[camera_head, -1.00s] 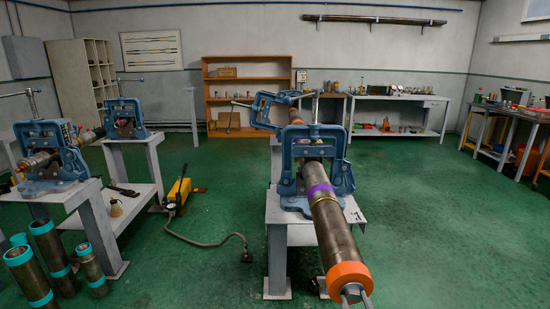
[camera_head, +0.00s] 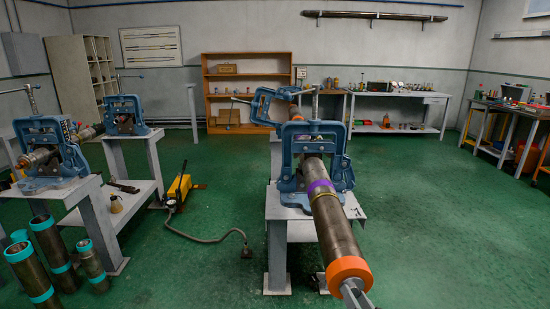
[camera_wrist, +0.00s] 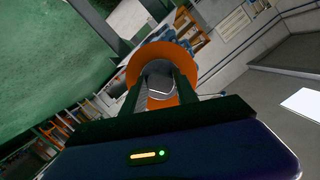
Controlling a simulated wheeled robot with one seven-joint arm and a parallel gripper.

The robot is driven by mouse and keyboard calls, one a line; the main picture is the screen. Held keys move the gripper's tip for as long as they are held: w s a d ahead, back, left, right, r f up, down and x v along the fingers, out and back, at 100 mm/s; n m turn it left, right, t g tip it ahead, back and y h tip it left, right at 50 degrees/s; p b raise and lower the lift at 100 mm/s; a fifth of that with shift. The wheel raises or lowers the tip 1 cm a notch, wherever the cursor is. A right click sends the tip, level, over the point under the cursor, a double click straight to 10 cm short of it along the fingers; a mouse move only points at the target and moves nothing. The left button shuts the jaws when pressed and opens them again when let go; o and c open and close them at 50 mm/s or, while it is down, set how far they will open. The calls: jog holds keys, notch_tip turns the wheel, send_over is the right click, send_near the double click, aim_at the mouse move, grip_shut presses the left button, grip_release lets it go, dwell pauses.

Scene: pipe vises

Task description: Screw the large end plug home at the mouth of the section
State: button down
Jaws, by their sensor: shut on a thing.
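The pipe section (camera_head: 335,228) runs out toward me from the blue vise (camera_head: 318,160), with a purple band near the vise. The large orange end plug (camera_head: 347,270) sits at its near mouth, in line with the pipe. Whether a gap is left between them I cannot tell. In the wrist view the plug is an orange ring (camera_wrist: 133,70) around a grey middle part. My gripper (camera_head: 355,292) is shut on that middle part, with its two dark fingers on either side (camera_wrist: 163,88). The plug's threads are hidden.
A second blue vise (camera_head: 264,105) stands farther back in line. Two more vises stand on benches at left, one holding a pipe (camera_head: 40,155). Teal-banded pipes (camera_head: 50,243) stand at lower left. A yellow pump (camera_head: 179,187) with a hose lies on the floor. Floor at right is clear.

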jog(key=m+y+b, duration=0.1)
jog(key=m+b, duration=0.1)
jog(key=m, duration=0.2)
jog(key=m+t+y+b, duration=0.1)
jog(key=m+b, duration=0.1)
jog(key=m, duration=0.3)
jog(key=shift+r+m+t, duration=0.1)
jog(key=shift+m+t, duration=0.2)
jog(key=c, duration=1)
grip_release()
jog(key=shift+w+a, duration=0.1)
jog(key=shift+c, duration=0.2)
jog(key=shift+a+v, duration=0.25)
jog(key=shift+v, duration=0.9)
jog(key=shift+d, duration=0.1)
